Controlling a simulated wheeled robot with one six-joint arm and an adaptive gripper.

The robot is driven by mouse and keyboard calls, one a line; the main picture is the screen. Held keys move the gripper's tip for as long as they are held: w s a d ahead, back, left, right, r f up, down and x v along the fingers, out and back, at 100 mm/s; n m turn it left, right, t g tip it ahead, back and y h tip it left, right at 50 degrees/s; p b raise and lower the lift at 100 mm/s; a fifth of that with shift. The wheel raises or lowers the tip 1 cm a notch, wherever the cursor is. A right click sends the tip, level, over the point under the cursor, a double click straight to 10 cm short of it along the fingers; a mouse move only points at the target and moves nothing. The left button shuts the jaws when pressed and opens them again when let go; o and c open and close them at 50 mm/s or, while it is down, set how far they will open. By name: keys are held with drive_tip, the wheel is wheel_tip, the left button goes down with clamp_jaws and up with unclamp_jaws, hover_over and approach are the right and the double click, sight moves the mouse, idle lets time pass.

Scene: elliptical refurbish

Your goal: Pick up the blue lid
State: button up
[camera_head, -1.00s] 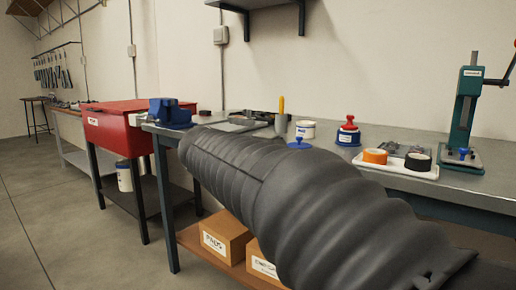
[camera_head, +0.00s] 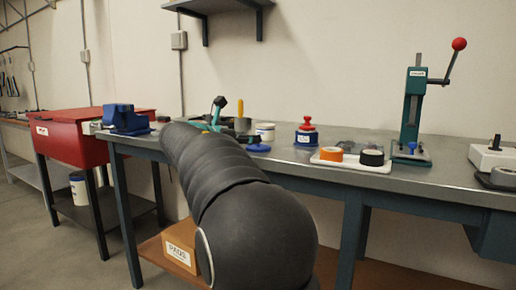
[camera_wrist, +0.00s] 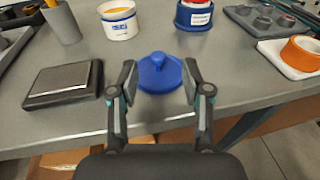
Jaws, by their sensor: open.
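The blue lid (camera_wrist: 160,76) lies flat on the grey workbench near its front edge, with its knob up. In the head view the blue lid (camera_head: 258,148) shows just beyond my arm. My gripper (camera_wrist: 158,68) is open in the wrist view, with one finger on each side of the lid. The lid appears between the fingertips, and I cannot tell whether they touch it.
A white tub (camera_wrist: 118,22) and a blue container (camera_wrist: 194,12) stand behind the lid. A dark square scale (camera_wrist: 64,84) lies to the left. A white tray (camera_head: 350,164) with tape rolls sits right. A press (camera_head: 411,105) stands farther right.

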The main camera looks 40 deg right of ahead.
drive_tip(key=shift+x, duration=3.05)
drive_tip(key=shift+w+a+f, duration=0.1)
drive_tip(key=shift+w+f, duration=0.05)
drive_tip(key=c, duration=0.9)
